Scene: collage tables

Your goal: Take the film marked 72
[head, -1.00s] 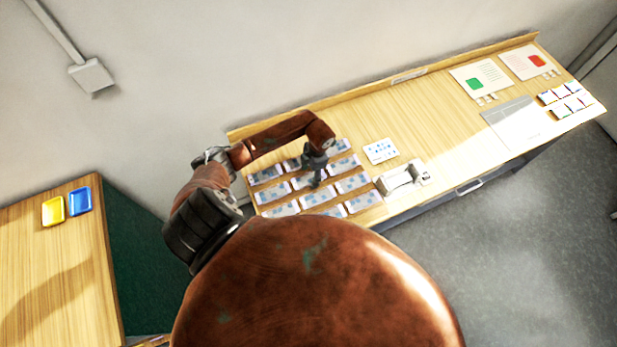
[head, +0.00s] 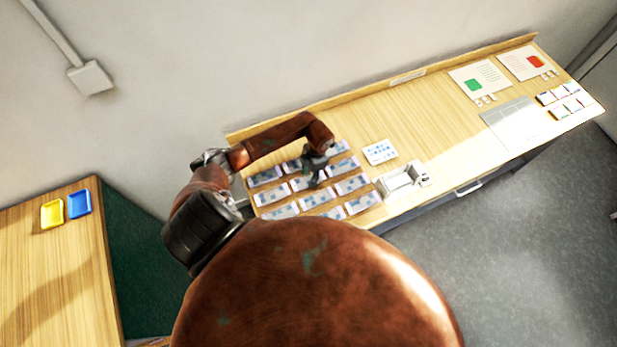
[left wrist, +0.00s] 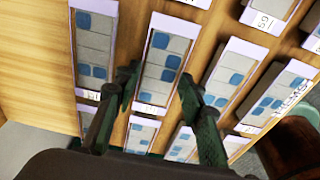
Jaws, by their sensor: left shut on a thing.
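Several film strips with blue and grey squares lie in rows on the table's left part, such as one film (head: 352,184). My left gripper (head: 314,176) points down among them. In the left wrist view its two fingers (left wrist: 157,88) are closed on the long sides of one film (left wrist: 165,60) with a pale holder. I cannot tell whether that film is lifted. I cannot read its number. Other films (left wrist: 95,50) lie close on both sides, with small number labels too small or turned to read surely. My right gripper is not in view.
A white dotted card (head: 380,152) and a white device (head: 402,181) stand right of the films. Yellow (head: 52,213) and blue (head: 79,203) trays sit on the left table. The table's middle is clear.

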